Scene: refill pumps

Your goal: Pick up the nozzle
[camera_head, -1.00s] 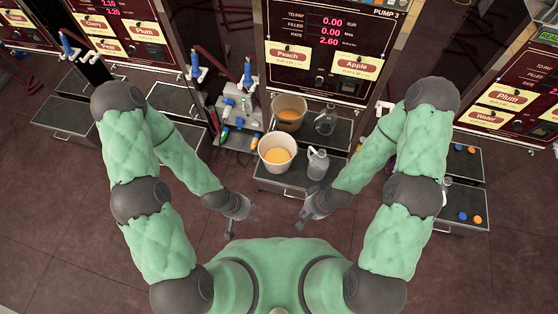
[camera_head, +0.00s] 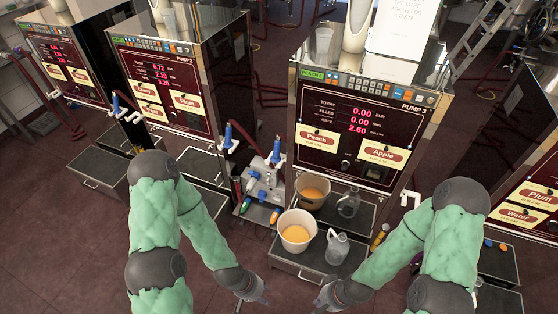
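Blue-handled nozzles hang upright beside the pumps. One nozzle (camera_head: 277,151) is just left of Pump 3, another nozzle (camera_head: 228,136) is at the right side of Pump 2, and a third nozzle (camera_head: 117,104) is further left. My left gripper (camera_head: 261,294) is low in the view, in front of the drawer and well below the nozzles, apart from them. My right gripper (camera_head: 324,299) is to its right, also apart from any nozzle. Both grippers look empty, but their fingers are too small to tell open from shut.
Pump 3 (camera_head: 357,118) stands ahead, with two buckets, an orange-filled white one (camera_head: 297,240) and a tan one (camera_head: 312,186), and clear jugs (camera_head: 337,250) on its shelves. A grey rack (camera_head: 264,172) with coloured parts stands left of them.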

